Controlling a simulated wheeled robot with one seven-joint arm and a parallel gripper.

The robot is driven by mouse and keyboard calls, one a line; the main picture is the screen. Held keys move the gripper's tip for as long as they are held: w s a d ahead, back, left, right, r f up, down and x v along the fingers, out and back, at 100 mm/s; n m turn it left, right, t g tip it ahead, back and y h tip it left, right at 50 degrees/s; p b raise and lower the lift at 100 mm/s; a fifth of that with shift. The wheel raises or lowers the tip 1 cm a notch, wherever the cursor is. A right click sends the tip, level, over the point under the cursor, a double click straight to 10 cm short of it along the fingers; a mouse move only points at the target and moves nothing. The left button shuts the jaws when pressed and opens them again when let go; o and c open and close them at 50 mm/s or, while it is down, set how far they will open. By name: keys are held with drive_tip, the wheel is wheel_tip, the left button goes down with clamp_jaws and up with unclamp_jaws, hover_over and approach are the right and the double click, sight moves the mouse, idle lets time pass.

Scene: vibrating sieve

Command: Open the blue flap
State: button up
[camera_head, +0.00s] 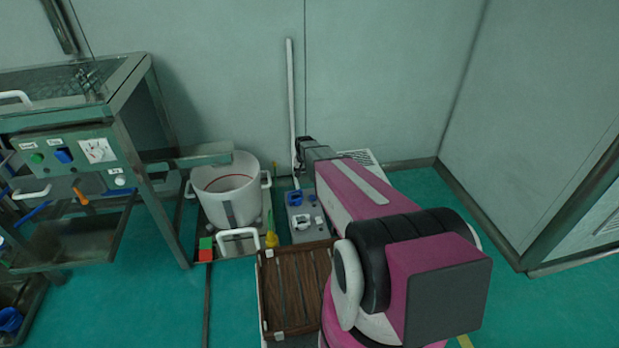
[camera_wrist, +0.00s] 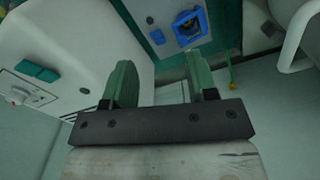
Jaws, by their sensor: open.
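A small blue flap (camera_head: 294,198) sits on the far left part of a grey box (camera_head: 303,234) near the wall. In the wrist view, a blue square part (camera_wrist: 190,28), which looks like the same flap, shows near the top centre, beyond the fingers. I cannot tell for sure whether it is shut or lifted. My gripper (camera_wrist: 160,68) is open, with two green fingers apart and nothing between them.
A white bucket (camera_head: 229,202) with two handles stands left of the grey box. A yellow piece (camera_head: 271,239) and a brown slatted crate (camera_head: 296,290) are in front. A metal sieve frame (camera_head: 160,200) with a control panel (camera_head: 95,151) stands at left. A wall is close behind.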

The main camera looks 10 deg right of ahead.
drive_tip(key=s+r+n, duration=0.1)
drive_tip(key=s+r, duration=0.8)
drive_tip(key=s, duration=0.2)
drive_tip(key=shift+s, duration=0.4)
drive_tip(key=shift+w, duration=0.1)
drive_tip(key=m, duration=1.6)
approach(300, 190)
wheel_tip(300, 190, down, 9)
drive_tip(key=shift+f, duration=0.1)
clamp_jaws()
